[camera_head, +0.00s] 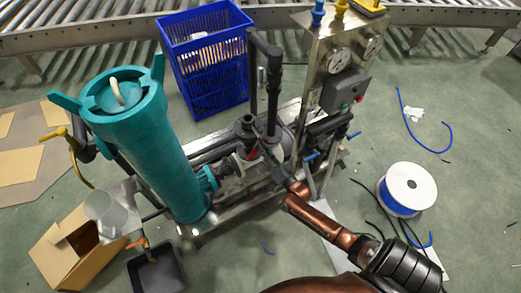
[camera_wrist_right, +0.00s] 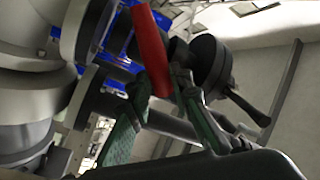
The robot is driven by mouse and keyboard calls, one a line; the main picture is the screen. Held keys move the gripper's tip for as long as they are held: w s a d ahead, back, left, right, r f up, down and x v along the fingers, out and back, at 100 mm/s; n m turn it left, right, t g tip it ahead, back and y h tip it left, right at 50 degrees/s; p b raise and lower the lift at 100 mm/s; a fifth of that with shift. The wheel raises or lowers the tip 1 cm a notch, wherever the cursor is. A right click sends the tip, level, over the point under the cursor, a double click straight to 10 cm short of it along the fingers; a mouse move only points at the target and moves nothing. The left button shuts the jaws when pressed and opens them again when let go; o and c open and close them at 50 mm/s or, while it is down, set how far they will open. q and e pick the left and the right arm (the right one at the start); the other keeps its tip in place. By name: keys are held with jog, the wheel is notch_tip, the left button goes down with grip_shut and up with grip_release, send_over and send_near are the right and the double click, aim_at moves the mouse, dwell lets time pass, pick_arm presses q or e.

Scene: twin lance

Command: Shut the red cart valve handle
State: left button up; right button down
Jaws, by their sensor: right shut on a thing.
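The red valve handle (camera_wrist_right: 151,50) crosses the upper middle of the right wrist view as a tilted bar. In the head view only a small red patch of the handle (camera_head: 253,154) shows, low on the cart's pipework beside the grey pump. My right gripper (camera_head: 265,160) reaches in from the lower right to this spot. In the wrist view its fingers (camera_wrist_right: 160,98) are closed around the lower end of the handle. The exact contact is partly hidden by the fingers. My left gripper is not in view.
The cart carries a teal filter housing (camera_head: 140,130) and a steel gauge panel (camera_head: 332,55). Dark vertical pipes (camera_head: 262,90) stand just behind the handle. A blue crate (camera_head: 205,65) stands behind. A cable spool (camera_head: 407,188) and open cardboard box (camera_head: 70,250) are on the floor.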

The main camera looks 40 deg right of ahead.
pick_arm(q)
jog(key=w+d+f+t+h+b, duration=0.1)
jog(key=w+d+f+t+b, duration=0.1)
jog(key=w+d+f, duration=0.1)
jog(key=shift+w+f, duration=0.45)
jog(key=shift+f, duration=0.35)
pick_arm(e)
jog(key=shift+s+d+f+m+h, duration=0.1)
jog(key=shift+f+m+h, duration=0.35)
jog(key=shift+m, duration=1.3)
jog(key=shift+d+f+m+h, duration=0.1)
jog(key=shift+f+m+h, duration=0.35)
jog(key=shift+m, duration=1.35)
jog(key=shift+s+d+f+m+h, duration=0.1)
jog(key=shift+f+m+h, duration=0.35)
jog(key=shift+m, duration=1.3)
jog(key=c, duration=1.7)
grip_release()
jog(key=shift+w+r, duration=0.1)
jog(key=shift+r, duration=0.05)
jog(key=shift+c, duration=0.2)
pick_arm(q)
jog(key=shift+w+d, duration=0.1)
pick_arm(e)
jog(key=v, duration=1.2)
